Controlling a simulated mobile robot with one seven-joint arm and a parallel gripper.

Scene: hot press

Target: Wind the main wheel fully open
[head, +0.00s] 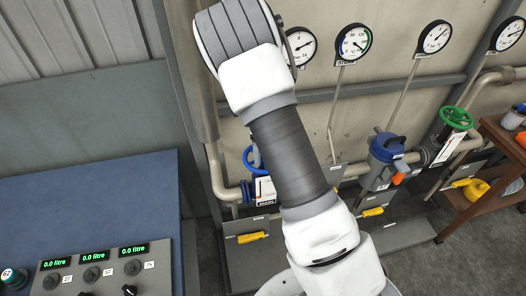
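Two hand wheels show on the pipework. A blue wheel (248,158) stands left of centre above a white label, and my arm hides its right part. A green wheel (456,117) sits on a valve at the right, in full view, with a white label strip below it. My arm crosses the middle of the picture; my gripper is not in view.
Several dial gauges (354,42) line the back panel. A blue-lidded unit (386,147) stands between the wheels. Yellow-handled levers (252,237) sit low in front. A control box (100,270) with green displays stands at lower left. A brown trolley (500,135) stands at right.

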